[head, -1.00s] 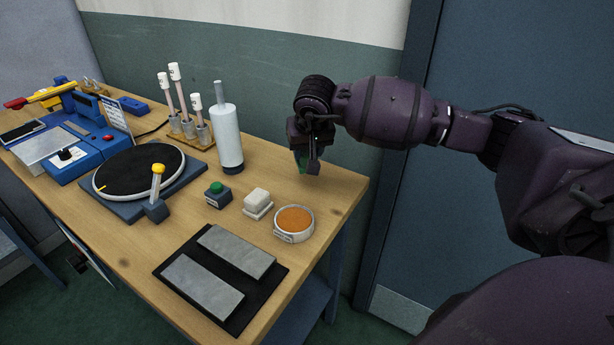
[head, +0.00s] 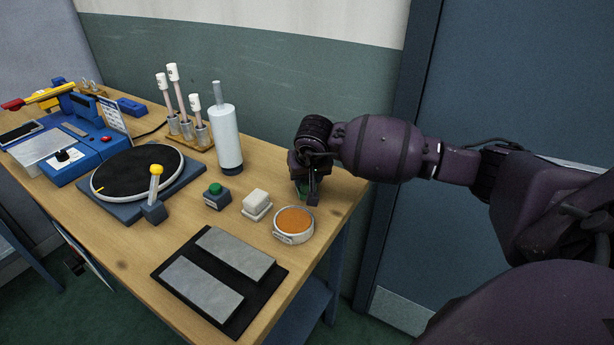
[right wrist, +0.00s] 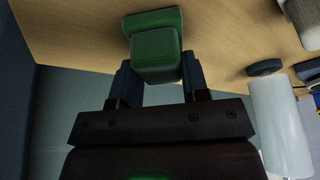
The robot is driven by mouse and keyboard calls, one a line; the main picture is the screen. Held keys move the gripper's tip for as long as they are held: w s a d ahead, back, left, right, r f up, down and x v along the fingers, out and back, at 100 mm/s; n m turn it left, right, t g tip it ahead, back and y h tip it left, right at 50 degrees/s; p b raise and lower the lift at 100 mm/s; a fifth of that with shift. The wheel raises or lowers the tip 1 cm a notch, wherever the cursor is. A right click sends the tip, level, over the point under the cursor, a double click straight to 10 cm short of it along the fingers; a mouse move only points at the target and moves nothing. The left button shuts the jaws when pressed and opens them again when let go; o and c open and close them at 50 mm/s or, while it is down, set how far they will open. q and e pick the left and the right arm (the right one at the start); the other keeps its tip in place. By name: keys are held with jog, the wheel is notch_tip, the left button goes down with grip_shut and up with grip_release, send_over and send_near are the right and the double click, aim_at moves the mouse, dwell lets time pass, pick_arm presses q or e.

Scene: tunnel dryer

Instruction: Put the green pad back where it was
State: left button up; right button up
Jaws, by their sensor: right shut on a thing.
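The green pad (right wrist: 155,48) is a small block with a wider base, held between the two fingers of my right gripper (right wrist: 158,80). In the head view my right gripper (head: 308,196) hangs low over the right back part of the bench, and only a sliver of green shows beside its fingers. I cannot tell whether the pad's base touches the wood. A similar white pad (head: 257,201) stands on the bench to the left and nearer. A round tin with an orange top (head: 294,221) is in front of the gripper. My left gripper is not in view.

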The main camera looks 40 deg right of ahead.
jog(key=shift+f, duration=0.15)
jog(key=o, duration=0.9)
jog(key=p+v, duration=0.1)
jog(key=v, duration=1.1)
jog(key=shift+s, duration=0.1)
